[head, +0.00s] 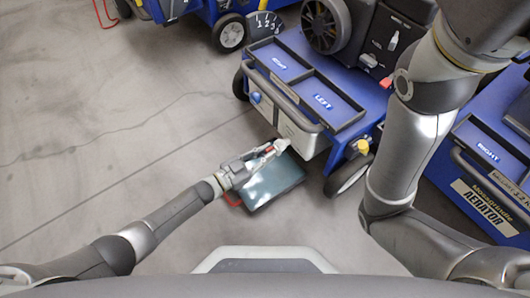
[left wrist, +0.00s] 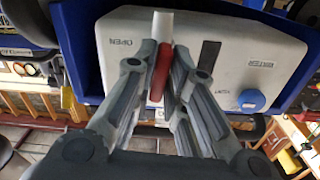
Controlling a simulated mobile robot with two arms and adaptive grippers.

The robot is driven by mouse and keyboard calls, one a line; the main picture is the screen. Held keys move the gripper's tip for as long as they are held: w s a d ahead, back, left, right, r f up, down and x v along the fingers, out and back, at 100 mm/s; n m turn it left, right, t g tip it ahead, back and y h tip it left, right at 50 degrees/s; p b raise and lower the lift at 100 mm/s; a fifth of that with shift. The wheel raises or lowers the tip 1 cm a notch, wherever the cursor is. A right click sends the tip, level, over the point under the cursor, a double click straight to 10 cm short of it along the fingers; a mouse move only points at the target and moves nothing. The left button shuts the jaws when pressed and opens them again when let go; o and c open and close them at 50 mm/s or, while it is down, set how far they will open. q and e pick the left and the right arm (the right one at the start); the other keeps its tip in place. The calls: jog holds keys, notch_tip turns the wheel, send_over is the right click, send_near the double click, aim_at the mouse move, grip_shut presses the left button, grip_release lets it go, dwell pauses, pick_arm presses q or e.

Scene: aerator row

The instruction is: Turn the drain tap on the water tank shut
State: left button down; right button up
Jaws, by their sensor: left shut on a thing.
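The water tank (head: 299,137) is a pale box on the front of the blue aerator. In the left wrist view its face (left wrist: 225,50) fills the top, with the words OPEN and WATER, a dark upright slot and a blue round cap (left wrist: 250,100). The red drain tap lever (left wrist: 160,72) stands between my left fingers, just right of the word OPEN. My left gripper (head: 272,152) is at the tank's lower front, shut on the lever. The fingers hide part of the tap. My right arm crosses the right side of the head view; its gripper is out of frame.
A dark flat tray (head: 276,183) with a red edge lies on the floor below the tank. The aerator's black handle bar (head: 285,103) runs above the tank. A second blue aerator (head: 487,190) stands at the right. The floor at the left is clear.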

pick_arm(q)
jog(key=shift+f+n, duration=0.1)
jog(key=shift+n, duration=0.5)
jog(key=c, duration=1.5)
grip_release()
jog(key=shift+a, duration=0.1)
jog(key=v, duration=1.2)
